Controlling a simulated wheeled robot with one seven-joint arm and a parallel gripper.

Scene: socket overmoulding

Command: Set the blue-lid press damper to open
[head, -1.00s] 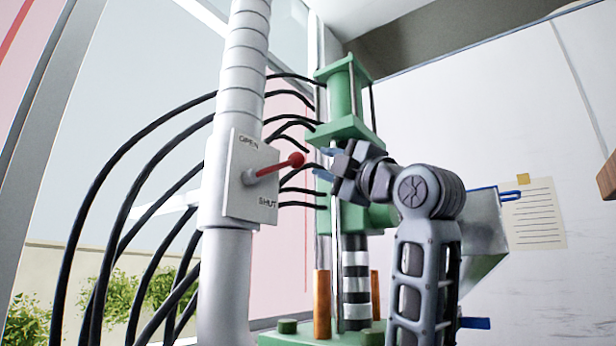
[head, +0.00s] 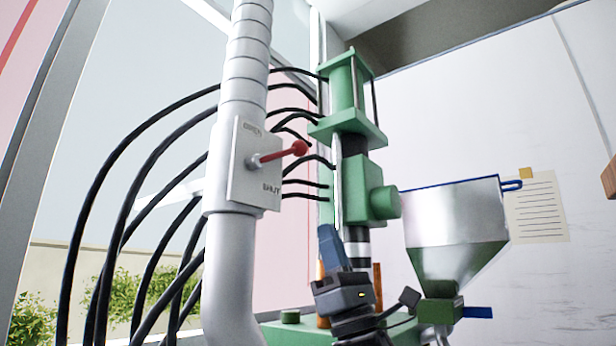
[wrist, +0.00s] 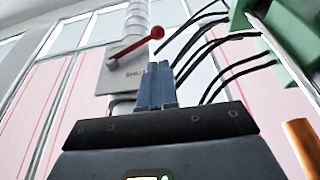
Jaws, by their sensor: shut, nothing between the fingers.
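The damper is a pale plate (head: 247,190) on a grey vertical duct, marked OPEN at the top and SHUT at the bottom. Its red lever (head: 280,154) ends in a red ball and points right, tilted slightly up, between the two marks. In the wrist view the lever (wrist: 138,44) shows above and left of my fingers, with the SHUT mark below it. My gripper (head: 327,232) is shut and empty, its blue fingers pointing up, below and right of the lever and apart from it. The fingers (wrist: 155,70) also show in the wrist view.
The green press (head: 368,190) stands right of the duct (head: 232,270), with a blue-rimmed metal hopper (head: 455,220) beside it. Several black hoses (head: 100,170) curve behind and left of the duct. Open space lies between the lever ball and the press.

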